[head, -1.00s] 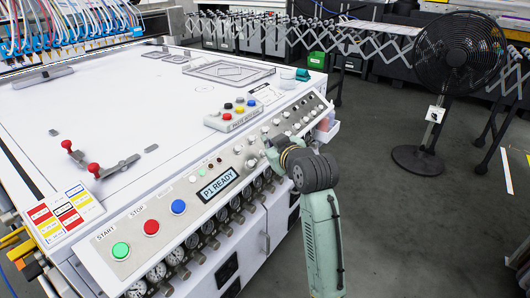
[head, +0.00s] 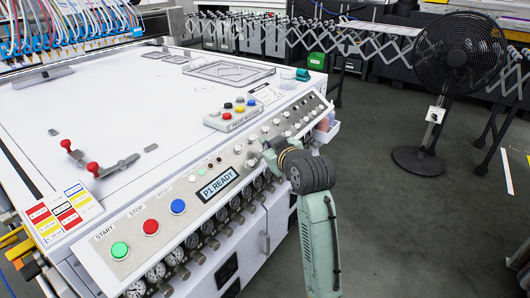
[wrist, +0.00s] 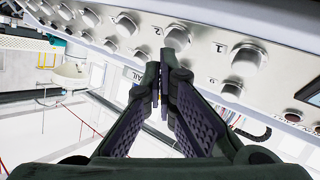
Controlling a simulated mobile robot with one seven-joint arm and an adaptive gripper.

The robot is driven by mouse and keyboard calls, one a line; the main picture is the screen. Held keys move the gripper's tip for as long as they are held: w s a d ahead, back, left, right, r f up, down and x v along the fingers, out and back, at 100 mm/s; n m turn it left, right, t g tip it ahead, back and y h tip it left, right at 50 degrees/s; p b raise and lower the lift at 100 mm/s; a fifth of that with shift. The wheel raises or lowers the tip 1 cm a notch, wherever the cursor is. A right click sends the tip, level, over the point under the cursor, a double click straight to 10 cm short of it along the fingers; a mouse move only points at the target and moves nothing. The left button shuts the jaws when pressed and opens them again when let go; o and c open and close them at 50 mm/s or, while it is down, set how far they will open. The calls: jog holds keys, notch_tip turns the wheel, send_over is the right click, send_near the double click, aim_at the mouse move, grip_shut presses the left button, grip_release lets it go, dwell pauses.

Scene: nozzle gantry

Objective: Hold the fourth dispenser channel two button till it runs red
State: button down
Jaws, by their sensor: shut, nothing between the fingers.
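My gripper (head: 268,153) is at the front edge of the white machine's sloping control panel (head: 150,215). In the wrist view my gripper (wrist: 166,62) is shut and empty, its fingertips together. They overlap the lower edge of a silver round control (wrist: 177,37) beside a "2" mark; whether they touch it I cannot tell. A control marked "1" (wrist: 248,57) is to its right, and one marked "9" (wrist: 231,88) lies below that. The display (head: 217,184) reads "P1 READY". I cannot pick out the fourth dispenser's channel two button by a label, and I see no red flow.
Green (head: 119,250), red (head: 151,227) and blue (head: 178,206) buttons sit on the panel's left part. A box with several coloured buttons (head: 231,119) stands on the table above the panel. Gauges line the panel's underside. A black fan (head: 457,55) stands right, with open floor between.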

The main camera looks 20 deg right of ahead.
jog(key=shift+w+a+f, duration=0.2)
jog(key=shift+f, duration=0.2)
dwell(3.0)
jog(key=shift+r, duration=0.1)
dwell(1.4)
jog(key=shift+s+d+r+p, duration=0.35)
jog(key=shift+s+r, duration=0.1)
jog(key=shift+r, duration=0.25)
jog(key=r+p, duration=0.1)
jog(key=s+d+r+p, duration=0.1)
jog(key=s+r, duration=0.1)
jog(key=r, duration=0.1)
jog(key=shift+s+d+p, duration=0.15)
jog(key=shift+d+p, duration=0.25)
